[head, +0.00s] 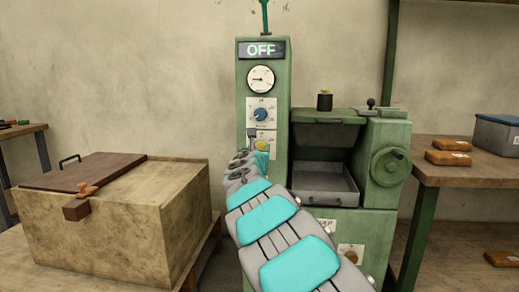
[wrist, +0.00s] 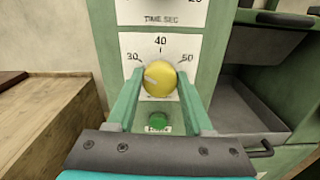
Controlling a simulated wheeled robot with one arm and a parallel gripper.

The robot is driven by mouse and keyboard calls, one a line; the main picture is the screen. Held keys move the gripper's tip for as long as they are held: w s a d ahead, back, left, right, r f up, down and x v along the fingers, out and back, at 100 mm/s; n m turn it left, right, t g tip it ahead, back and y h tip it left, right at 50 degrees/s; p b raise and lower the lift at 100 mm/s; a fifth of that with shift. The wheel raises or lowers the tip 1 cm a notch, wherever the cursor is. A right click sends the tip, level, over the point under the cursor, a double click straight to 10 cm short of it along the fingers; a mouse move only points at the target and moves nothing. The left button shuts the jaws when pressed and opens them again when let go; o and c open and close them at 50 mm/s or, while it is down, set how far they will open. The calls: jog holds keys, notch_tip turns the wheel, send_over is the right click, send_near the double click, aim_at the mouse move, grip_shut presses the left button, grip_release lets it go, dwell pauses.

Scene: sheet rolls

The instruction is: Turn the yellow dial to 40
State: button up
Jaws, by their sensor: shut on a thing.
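The yellow dial (wrist: 163,88) sits on a white plate (wrist: 128,42) on the green machine's front, with the numbers 30, 40 and 50 around it. Its pale pointer mark is on the left side and points left and slightly up, toward 30, not at 40 on top. My gripper (wrist: 160,80) has one green finger on each side of the dial and is shut on it. In the head view, the dial (head: 261,145) shows only partly behind my gripper (head: 256,151).
A green button (wrist: 158,123) is just below the dial. A tray (head: 328,186) is to the right. A wooden box (head: 110,240) stands to the left.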

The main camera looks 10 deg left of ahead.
grip_shut()
jog(key=shift+m, duration=0.3)
jog(key=m+b, duration=0.1)
jog(key=m, duration=0.1)
jog(key=m+b, duration=0.1)
jog(key=m, duration=0.1)
jog(key=shift+d+f+m, duration=0.1)
jog(key=shift+f+m, duration=0.1)
jog(key=shift+m, duration=0.2)
jog(key=shift+m+b, duration=1.9)
jog(key=shift+m, duration=1.2)
jog(key=shift+r, duration=0.1)
